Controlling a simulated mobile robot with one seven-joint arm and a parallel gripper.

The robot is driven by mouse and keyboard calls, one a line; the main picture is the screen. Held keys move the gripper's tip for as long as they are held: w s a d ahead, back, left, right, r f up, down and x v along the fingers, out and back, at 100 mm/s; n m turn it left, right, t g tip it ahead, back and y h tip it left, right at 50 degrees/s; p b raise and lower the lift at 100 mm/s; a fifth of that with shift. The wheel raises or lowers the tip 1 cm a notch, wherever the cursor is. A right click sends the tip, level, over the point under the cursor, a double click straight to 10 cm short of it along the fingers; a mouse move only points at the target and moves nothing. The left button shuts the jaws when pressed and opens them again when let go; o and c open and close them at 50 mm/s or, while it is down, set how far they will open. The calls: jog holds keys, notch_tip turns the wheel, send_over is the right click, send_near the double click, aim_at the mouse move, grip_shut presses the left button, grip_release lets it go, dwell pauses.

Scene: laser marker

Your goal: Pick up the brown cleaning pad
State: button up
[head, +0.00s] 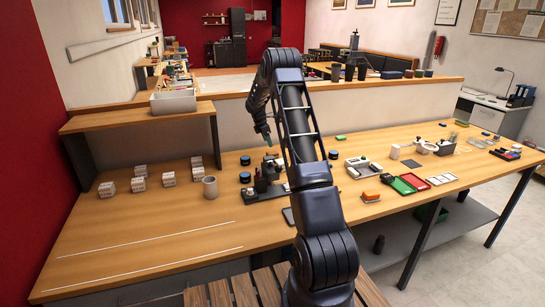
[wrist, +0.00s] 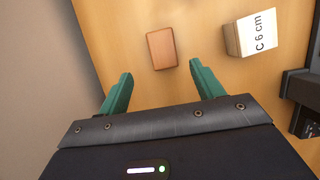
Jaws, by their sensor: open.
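The brown cleaning pad (wrist: 162,48) is a small reddish-brown rectangular block lying on the wooden surface, near the top middle of the wrist view. I cannot make it out for sure in the head view. My gripper (wrist: 161,68) has two green fingers spread wide, with nothing between them. The pad lies ahead of the fingertips, roughly centred on the gap and apart from both. In the head view my gripper (head: 267,139) hangs above the far part of the workbench, partly hidden by my own arm.
A pale block marked "C 6 cm" (wrist: 250,35) stands right of the pad. A dark fixture (wrist: 300,88) is at the right edge. The bench's front left is clear.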

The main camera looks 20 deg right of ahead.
aim_at(272, 152)
jog(key=x, duration=0.8)
jog(key=shift+s+d, duration=0.15)
jog(key=shift+s, duration=0.05)
jog(key=c, duration=1.1)
